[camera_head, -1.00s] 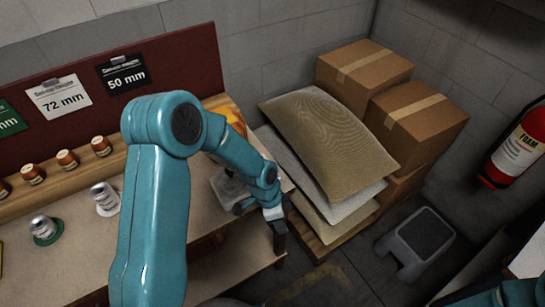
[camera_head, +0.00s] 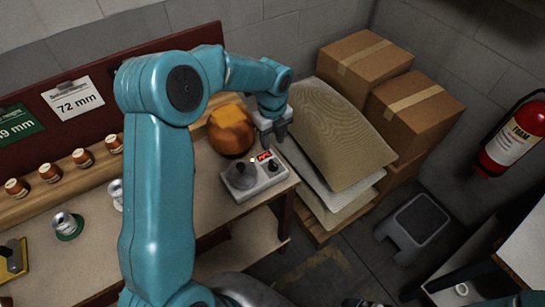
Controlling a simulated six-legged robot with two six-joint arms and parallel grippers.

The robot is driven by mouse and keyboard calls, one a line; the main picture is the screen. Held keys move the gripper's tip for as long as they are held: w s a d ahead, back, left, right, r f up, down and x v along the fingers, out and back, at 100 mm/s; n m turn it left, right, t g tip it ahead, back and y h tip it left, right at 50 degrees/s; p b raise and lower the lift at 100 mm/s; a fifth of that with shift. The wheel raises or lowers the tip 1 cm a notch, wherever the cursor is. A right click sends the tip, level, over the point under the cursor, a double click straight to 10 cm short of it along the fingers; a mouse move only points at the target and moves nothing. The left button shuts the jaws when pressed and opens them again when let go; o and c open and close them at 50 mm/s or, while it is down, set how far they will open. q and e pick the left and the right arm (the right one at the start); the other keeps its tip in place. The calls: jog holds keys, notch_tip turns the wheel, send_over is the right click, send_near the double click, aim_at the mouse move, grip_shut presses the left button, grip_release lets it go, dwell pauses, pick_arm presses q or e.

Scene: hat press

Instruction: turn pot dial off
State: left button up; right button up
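A grey control box (camera_head: 262,184) sits at the right end of the bench, with a dark dial knob (camera_head: 243,174) on top and a lit red display (camera_head: 264,156). A round orange-brown pot (camera_head: 231,131) stands just behind it. My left gripper (camera_head: 274,141) points down beside the pot's right side, behind the box and clear of the knob. Its two fingers appear slightly apart, with nothing between them. The display's digits are too small to read.
Stacked sacks (camera_head: 335,135) and cardboard boxes (camera_head: 410,105) stand right of the bench. A grey step stool (camera_head: 415,228) is on the floor, and a red fire extinguisher (camera_head: 512,138) hangs at right. Small jars (camera_head: 82,157) line the back shelf.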

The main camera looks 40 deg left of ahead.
aim_at(273, 162)
pick_arm(q)
notch_tip(273, 162, down, 10)
jog(key=shift+r+p, duration=0.1)
jog(key=shift+p, duration=0.6)
jog(key=shift+f, duration=0.2)
grip_shut()
